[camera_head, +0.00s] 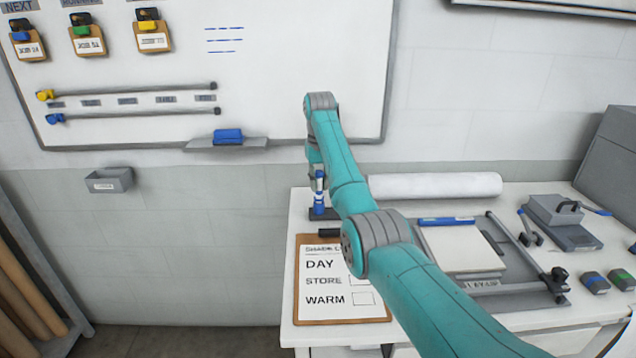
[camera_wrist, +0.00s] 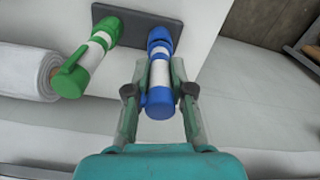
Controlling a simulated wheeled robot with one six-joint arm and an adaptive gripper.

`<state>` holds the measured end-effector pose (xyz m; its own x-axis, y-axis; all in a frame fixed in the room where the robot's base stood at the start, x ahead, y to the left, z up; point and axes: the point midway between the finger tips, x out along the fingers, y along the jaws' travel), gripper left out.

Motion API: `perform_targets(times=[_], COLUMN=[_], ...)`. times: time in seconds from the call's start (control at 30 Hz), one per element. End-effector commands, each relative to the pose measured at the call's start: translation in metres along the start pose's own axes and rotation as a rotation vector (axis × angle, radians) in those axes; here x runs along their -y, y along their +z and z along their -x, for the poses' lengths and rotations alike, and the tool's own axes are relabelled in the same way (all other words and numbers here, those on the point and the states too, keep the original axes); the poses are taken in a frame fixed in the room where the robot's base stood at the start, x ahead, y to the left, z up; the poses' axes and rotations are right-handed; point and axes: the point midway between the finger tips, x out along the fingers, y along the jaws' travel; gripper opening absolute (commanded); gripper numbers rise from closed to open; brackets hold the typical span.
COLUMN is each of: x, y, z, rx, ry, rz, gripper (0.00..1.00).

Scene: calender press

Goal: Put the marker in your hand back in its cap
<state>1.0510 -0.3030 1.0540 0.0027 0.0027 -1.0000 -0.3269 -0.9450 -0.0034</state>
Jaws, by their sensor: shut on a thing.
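The blue marker (camera_wrist: 159,75), with a white middle band, stands in line with my gripper (camera_wrist: 159,82) in the wrist view. My gripper is shut on it, one finger on each side. Its far end meets or overlaps a blue cap at the dark holder (camera_wrist: 122,14); I cannot tell whether it is fully seated. In the head view the marker (camera_head: 319,199) is upright over the dark holder (camera_head: 329,214), below my gripper (camera_head: 317,176). A green marker (camera_wrist: 86,65) with a white band stands beside it in the same holder; my arm hides it in the head view.
A clipboard (camera_head: 303,313) lies in front of the holder. A white roll (camera_head: 435,186) lies at the table's back, right of my arm. A press frame (camera_head: 535,290) with white sheets is further right. The whiteboard (camera_head: 300,60) hangs behind.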

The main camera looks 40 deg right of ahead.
Motion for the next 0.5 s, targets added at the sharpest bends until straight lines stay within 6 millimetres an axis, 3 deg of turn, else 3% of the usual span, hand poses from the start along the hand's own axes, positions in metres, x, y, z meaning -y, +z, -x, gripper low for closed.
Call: perform_targets(times=[0.37,0.4,0.47,0.5], x=[0.0003,0.0003,0.0003,0.0003], y=[0.0003,0.0002,0.0002,0.0002], z=[-0.0085,-0.008,-0.0079,-0.0078], rx=[0.002,0.002,0.002,0.001], ry=[0.0,0.0,0.0,0.0], rz=[0.0,0.0,0.0,0.0], gripper=[0.0,0.32,0.47,0.47])
